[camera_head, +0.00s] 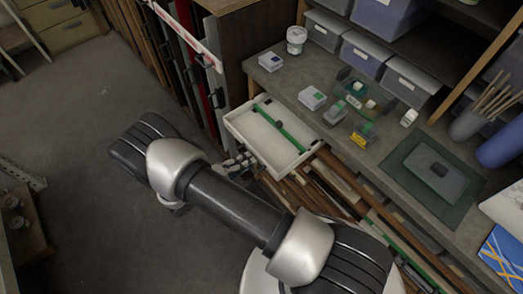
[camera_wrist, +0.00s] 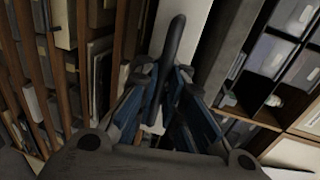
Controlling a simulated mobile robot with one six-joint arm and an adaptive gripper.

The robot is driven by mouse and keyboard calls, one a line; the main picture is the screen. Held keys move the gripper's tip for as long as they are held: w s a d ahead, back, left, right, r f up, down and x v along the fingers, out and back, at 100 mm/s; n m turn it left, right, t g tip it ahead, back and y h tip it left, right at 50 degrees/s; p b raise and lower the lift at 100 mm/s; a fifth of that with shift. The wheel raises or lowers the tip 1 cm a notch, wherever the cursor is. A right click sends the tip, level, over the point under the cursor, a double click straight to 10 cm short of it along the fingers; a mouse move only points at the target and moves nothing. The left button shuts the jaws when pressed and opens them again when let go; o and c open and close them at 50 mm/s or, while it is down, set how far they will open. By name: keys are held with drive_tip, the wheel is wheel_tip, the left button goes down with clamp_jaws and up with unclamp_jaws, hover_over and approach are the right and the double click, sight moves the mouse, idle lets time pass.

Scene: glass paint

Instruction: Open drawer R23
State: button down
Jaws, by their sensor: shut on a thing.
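A white drawer (camera_head: 239,120) stands pulled out from under the grey worktop in the head view. A long green item (camera_head: 281,127) lies inside it. No label such as R23 can be read on it. My gripper (camera_head: 238,163) is at the drawer's front left side, mostly hidden by my arm. In the wrist view my gripper (camera_wrist: 166,105) has its blue-padded fingers closed around a dark, curved handle (camera_wrist: 174,40). A pale surface, likely the drawer front, shows behind the handle.
The worktop (camera_head: 300,77) carries a white tub (camera_head: 296,40), small boxes and a green mat (camera_head: 405,171). Grey bins (camera_head: 410,80) line the shelf behind. Upright panels (camera_head: 195,75) stand left of the drawer. The floor (camera_head: 75,120) at left is clear.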

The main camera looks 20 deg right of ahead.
drive_tip(key=shift+f+b+v, duration=0.2)
drive_tip(key=shift+v, duration=1)
drive_tip(key=shift+f+b+v, duration=0.15)
drive_tip(key=shift+v, duration=1)
drive_tip(key=shift+a, duration=0.1)
drive_tip(key=c, duration=1.7)
unclamp_jaws()
drive_tip(key=v, duration=1.2)
